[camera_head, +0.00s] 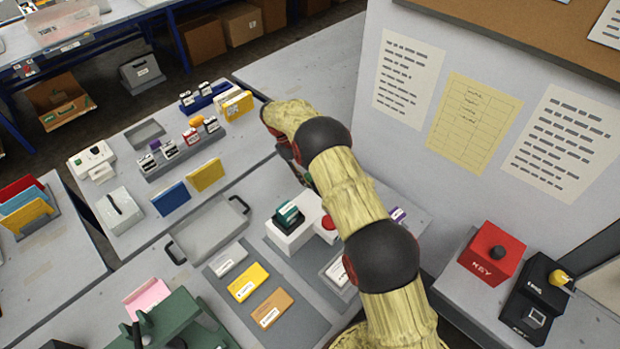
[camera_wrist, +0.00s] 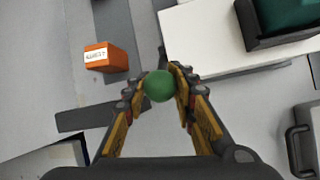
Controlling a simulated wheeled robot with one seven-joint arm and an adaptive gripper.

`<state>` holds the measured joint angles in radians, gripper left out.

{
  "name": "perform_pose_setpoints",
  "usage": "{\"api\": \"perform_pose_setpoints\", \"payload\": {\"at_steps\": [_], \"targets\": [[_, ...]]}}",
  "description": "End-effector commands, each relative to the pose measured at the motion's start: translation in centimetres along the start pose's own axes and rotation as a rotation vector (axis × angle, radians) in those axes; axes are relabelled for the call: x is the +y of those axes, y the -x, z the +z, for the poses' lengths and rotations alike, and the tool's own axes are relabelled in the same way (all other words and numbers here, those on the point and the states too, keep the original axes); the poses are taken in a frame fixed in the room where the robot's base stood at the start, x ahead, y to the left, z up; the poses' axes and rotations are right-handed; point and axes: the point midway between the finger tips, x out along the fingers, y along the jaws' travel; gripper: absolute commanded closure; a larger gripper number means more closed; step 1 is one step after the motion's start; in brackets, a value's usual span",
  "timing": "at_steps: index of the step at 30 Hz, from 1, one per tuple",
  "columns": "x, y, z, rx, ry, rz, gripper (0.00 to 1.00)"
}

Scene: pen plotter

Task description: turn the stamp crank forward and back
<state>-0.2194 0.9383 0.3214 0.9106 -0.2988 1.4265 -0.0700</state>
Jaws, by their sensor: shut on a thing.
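A green round knob (camera_wrist: 160,86) sits between my two fingertips in the wrist view, and my gripper (camera_wrist: 157,91) is shut on it. It appears to be the crank's grip; the crank arm below it is hidden. A white machine (camera_wrist: 208,38) with a dark green block (camera_wrist: 288,20) on it lies just beyond the knob. In the head view the white machine (camera_head: 293,240) stands on a grey mat, with the green block (camera_head: 289,214) and a red part (camera_head: 328,223) on it. My arm covers my gripper in the head view.
An orange labelled block (camera_wrist: 100,57) lies left of the knob in the wrist view. A grey tray (camera_head: 215,240) with black handles is left of the machine. A red box (camera_head: 493,254) and a black box (camera_head: 533,300) stand right of my arm. A notice wall (camera_head: 400,150) rises behind.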

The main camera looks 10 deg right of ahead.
Motion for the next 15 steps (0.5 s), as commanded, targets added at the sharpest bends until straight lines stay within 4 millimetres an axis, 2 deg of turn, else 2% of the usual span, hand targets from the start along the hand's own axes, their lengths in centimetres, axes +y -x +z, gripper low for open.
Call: {"api": "perform_pose_setpoints", "payload": {"at_steps": [1, 5, 6, 15], "targets": [[0.07, 0.93, -0.33, 0.020, -0.002, 0.002, 1.00], [0.08, 0.99, -0.34, 0.021, -0.002, 0.002, 1.00], [0.09, 1.01, -0.34, 0.021, -0.002, 0.002, 0.73], [0.07, 0.52, -0.15, 0.010, -0.001, 0.001, 0.56]]}}
